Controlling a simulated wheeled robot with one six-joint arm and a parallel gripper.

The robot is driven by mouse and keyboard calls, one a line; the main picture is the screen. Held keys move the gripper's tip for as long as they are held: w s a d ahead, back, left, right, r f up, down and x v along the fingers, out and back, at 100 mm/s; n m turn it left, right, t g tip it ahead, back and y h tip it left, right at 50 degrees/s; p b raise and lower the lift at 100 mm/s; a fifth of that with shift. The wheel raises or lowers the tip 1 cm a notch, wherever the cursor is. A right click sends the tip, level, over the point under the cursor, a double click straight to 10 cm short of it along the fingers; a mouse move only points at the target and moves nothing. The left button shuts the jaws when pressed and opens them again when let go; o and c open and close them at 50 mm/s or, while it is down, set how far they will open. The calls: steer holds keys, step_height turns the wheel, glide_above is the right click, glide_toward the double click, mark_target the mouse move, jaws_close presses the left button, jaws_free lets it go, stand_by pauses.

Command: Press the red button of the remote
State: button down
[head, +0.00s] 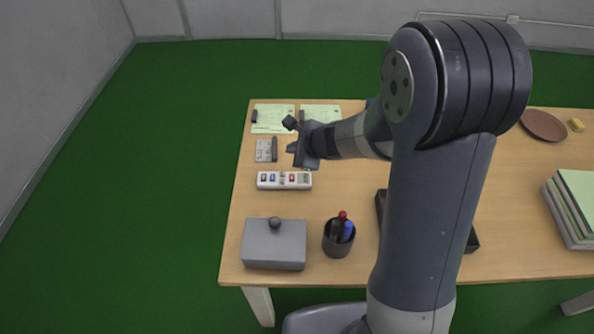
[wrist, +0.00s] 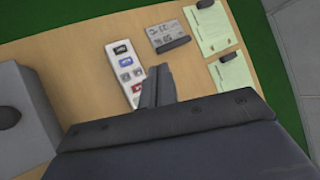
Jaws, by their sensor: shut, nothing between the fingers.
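My gripper (wrist: 157,72) is shut and empty. In the head view my gripper (head: 303,160) is above the table, just behind the right part of the remote. The fingers hide the remote's lower end in the wrist view.
A grey box with a knob (head: 275,244) and a dark pen cup (head: 338,238) stand in front of the remote. A small grey device (head: 264,150) and green sheets (head: 272,118) lie behind. Stacked folders (head: 575,205) and a brown plate (head: 543,124) are far right.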

steer(key=shift+d, duration=0.15)
steer(key=shift+f, duration=0.1)
steer(key=b, duration=0.6)
glide_above(292, 178)
steer(key=f, duration=0.7)
steer(key=shift+s+d+f, duration=0.1)
steer(key=shift+s+d, duration=0.25)
steer(key=shift+d, duration=0.05)
steer(key=shift+f+b, duration=0.75)
steer(key=shift+b, duration=0.25)
steer(key=shift+f, duration=0.1)
steer(key=shift+f+b, duration=0.35)
steer(key=shift+b, duration=0.25)
